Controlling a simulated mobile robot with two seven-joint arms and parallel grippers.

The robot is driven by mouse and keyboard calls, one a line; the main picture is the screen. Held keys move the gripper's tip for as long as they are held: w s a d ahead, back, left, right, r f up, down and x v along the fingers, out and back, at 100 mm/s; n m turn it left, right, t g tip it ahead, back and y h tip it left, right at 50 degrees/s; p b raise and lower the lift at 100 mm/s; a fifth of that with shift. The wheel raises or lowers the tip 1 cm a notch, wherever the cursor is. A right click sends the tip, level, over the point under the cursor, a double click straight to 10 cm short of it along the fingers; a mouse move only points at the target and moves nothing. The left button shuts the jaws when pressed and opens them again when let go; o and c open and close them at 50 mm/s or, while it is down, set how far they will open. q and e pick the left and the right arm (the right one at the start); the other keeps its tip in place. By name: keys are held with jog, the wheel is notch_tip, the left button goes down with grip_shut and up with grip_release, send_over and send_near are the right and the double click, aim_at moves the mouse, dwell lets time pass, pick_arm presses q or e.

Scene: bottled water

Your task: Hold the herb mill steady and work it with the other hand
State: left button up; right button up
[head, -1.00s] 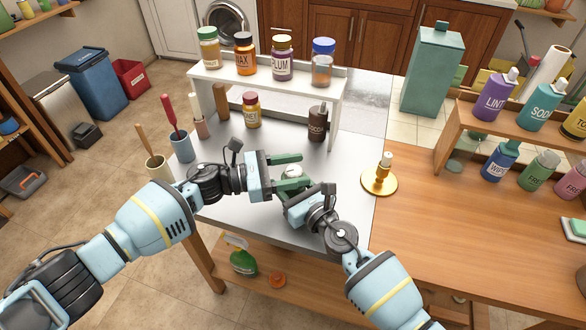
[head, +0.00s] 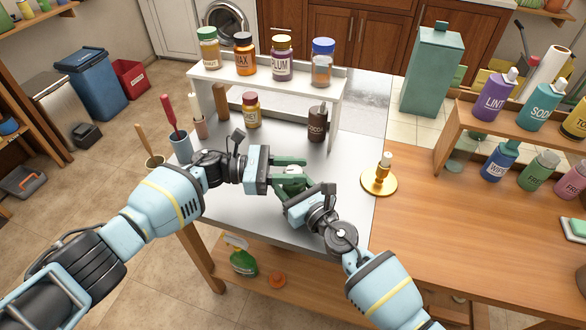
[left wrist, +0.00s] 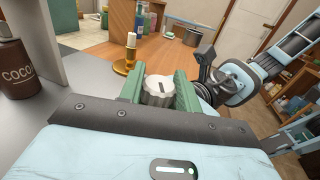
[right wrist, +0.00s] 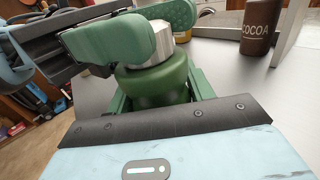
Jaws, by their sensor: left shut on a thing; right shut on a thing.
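The herb mill has a dark green body (right wrist: 155,82) and a ridged silver cap (left wrist: 159,91). My right gripper (right wrist: 152,92) is shut on the green body, with a finger on each side. My left gripper (left wrist: 160,88) is shut on the silver cap, its green fingers on opposite sides. In the head view, my left gripper (head: 291,168) covers most of the mill above the metal table. My right gripper is just below it there. The mill looks upright in the right wrist view.
The metal table (head: 240,208) has a white shelf (head: 262,84) with several jars at the back. A cocoa bottle (head: 318,122) stands behind the grippers. A brass candlestick (head: 379,180) stands to the right. Brush cups (head: 180,147) stand at the left edge.

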pick_arm(q)
jog(key=shift+a+m+g, duration=0.1)
jog(key=shift+m+g, duration=0.9)
jog(key=shift+g, duration=0.5)
jog(key=o, duration=1)
jog(key=shift+c, duration=0.2)
jog(key=shift+a, duration=0.1)
jog(key=w+a, duration=0.1)
jog(key=a, duration=0.6)
jog(key=shift+w, duration=0.2)
jog(key=shift+o, duration=0.2)
